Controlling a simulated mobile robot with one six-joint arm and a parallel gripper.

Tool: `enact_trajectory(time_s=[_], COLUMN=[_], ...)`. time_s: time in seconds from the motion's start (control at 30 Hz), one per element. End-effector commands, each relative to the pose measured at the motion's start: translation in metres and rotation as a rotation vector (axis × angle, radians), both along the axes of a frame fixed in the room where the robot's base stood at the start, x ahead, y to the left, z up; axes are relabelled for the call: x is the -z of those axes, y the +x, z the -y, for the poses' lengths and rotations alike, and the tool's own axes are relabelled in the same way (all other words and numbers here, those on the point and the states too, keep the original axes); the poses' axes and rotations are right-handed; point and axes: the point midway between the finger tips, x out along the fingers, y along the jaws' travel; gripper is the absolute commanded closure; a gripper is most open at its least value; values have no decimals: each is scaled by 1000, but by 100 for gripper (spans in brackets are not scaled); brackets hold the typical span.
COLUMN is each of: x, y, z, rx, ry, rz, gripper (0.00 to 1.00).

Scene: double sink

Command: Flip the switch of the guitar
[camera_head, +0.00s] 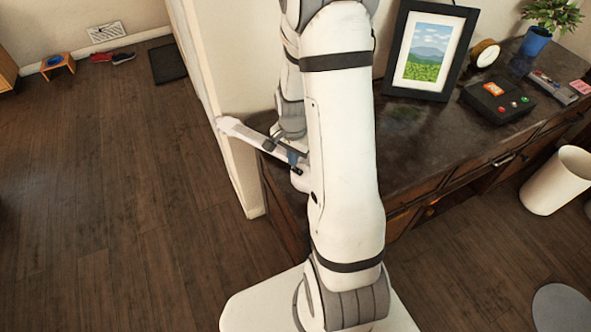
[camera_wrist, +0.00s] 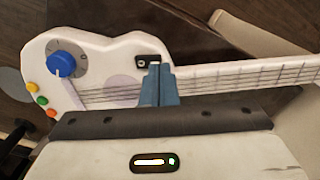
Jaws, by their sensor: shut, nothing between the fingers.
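A white toy guitar (camera_wrist: 112,48) fills much of the wrist view, its body at the left and its stringed neck running to the right. It has a blue knob (camera_wrist: 62,65), coloured buttons (camera_wrist: 37,100) at the left edge and a small dark switch plate (camera_wrist: 147,62). My gripper (camera_wrist: 160,70) is shut and empty, its blue fingertips right at this plate and over the strings. Contact with the switch cannot be told, as the fingers partly cover the plate.
The dark dresser top (camera_head: 425,125) holds a framed picture (camera_head: 428,50), a dark box with buttons (camera_head: 497,100), a round clock (camera_head: 485,53) and a potted plant (camera_head: 537,40). A wall edge (camera_head: 225,90) stands close behind the guitar neck. A white bin (camera_head: 555,180) stands at right.

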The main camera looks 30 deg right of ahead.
Motion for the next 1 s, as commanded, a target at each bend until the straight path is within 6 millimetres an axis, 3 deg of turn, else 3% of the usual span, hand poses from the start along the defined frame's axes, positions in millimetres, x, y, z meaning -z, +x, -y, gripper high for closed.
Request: enact_trajectory(time_s=[1.0], x=[10], y=[0], z=[0], rx=[1], ry=[0], rz=[0], gripper=[100])
